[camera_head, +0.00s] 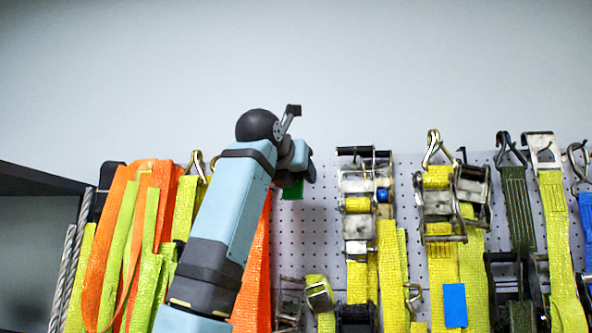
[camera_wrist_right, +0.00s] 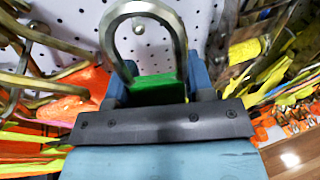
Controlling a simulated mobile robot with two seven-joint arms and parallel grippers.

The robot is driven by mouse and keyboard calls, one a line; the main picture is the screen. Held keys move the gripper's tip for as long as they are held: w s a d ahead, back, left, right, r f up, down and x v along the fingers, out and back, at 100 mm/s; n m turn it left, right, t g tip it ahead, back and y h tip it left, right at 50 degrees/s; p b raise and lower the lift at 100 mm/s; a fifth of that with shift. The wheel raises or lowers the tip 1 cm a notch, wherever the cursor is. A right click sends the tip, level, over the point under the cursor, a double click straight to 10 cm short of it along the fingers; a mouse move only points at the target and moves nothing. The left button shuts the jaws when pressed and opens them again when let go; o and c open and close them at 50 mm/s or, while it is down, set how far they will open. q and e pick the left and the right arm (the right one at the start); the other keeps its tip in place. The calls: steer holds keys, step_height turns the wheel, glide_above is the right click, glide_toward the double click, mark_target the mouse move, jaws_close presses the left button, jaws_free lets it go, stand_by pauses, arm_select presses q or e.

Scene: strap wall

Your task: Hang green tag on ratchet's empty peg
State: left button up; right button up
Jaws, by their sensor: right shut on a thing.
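A small green tag (camera_head: 292,190) shows just below my right gripper (camera_head: 301,174) in the head view, in front of the pegboard. In the right wrist view the green tag (camera_wrist_right: 160,90) sits between the two blue fingers of my right gripper (camera_wrist_right: 158,80), which is shut on it. A thick metal loop (camera_wrist_right: 180,35) arches in front of the tag there; I cannot tell whether they touch. Inside the loop is a small round silver spot (camera_wrist_right: 138,28), perhaps a peg end. The nearest metal ratchet (camera_head: 357,195) with yellow strap hangs right of the gripper. My left gripper is not in view.
Orange straps (camera_head: 115,225) and a hook (camera_head: 197,162) hang at left, partly behind my right arm. More ratchets (camera_head: 440,205), a blue tag (camera_head: 455,305) and dark straps (camera_head: 519,205) hang at right.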

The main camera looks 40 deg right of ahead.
steer(key=shift+w+d+f, duration=0.15)
steer(key=shift+w+d, duration=0.35)
steer(key=shift+d, duration=0.1)
steer(key=shift+w+d+f, duration=0.15)
steer(key=shift+w+d, duration=0.3)
steer(key=shift+d, duration=0.1)
steer(key=shift+w+d+f, duration=0.2)
steer(key=shift+d+f, duration=0.1)
steer(key=shift+f, duration=0.15)
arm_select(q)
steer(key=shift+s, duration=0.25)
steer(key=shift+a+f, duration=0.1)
